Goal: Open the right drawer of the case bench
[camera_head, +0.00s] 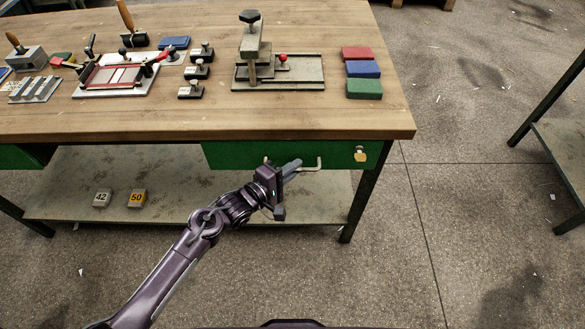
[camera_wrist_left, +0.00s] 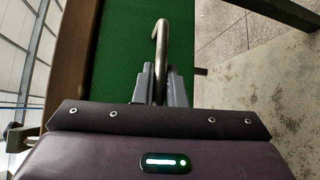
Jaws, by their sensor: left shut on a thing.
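The right drawer (camera_head: 225,154) of the case bench has a green front below the wooden top, and it looks flush with the bench. Its metal bar handle (camera_head: 312,166) sticks out of the front. A brass lock or tag (camera_head: 360,154) sits to the right of the handle. My left gripper (camera_head: 292,168) is at the handle. In the left wrist view its fingers (camera_wrist_left: 160,85) are shut on the curved handle (camera_wrist_left: 160,42), with the green drawer front (camera_wrist_left: 125,40) behind. My right gripper is not in view.
The bench top (camera_head: 210,120) holds a press fixture (camera_head: 310,72), several coloured blocks (camera_head: 363,69) and tools. A lower shelf (camera_head: 190,175) carries number blocks 42 (camera_head: 102,198) and 50 (camera_head: 137,198). Bench legs (camera_head: 362,200) stand close by. Open floor (camera_head: 450,250) lies to the right.

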